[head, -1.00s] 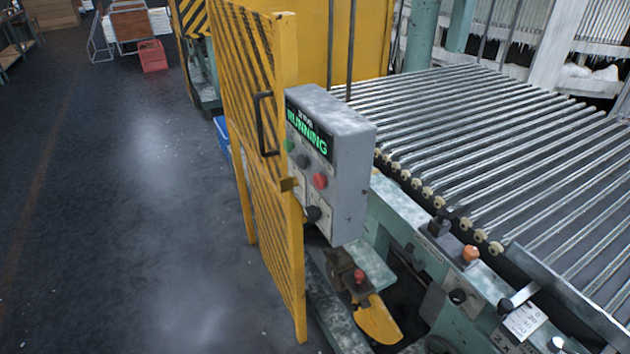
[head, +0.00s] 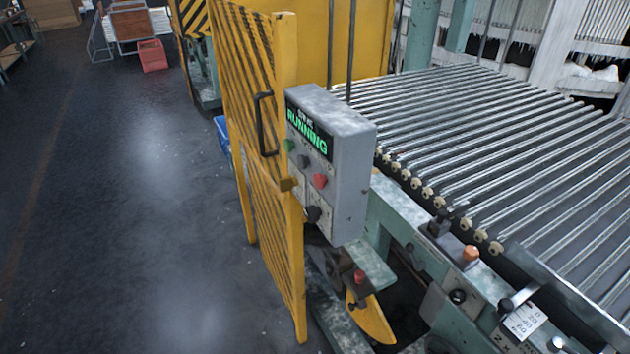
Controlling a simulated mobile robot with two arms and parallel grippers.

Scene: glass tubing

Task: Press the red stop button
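A grey control box (head: 347,160) stands at the middle of the head view, beside a yellow gate. Its display (head: 308,130) shows green "RUNNING" text. Below the display are a green button (head: 290,145), a dark button (head: 303,161) and a red button (head: 320,181). A black knob (head: 313,214) sits lower on the box. Another small red knob or button (head: 359,276) is on a part below the box. Neither of my grippers is in view, and nothing touches the control box.
The yellow gate (head: 268,215) with a black handle stands just left of the box. A roller conveyor (head: 480,150) fills the right side, with an orange button (head: 471,253) on its frame. Open dark floor (head: 130,220) lies to the left. A red crate (head: 153,57) is far back.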

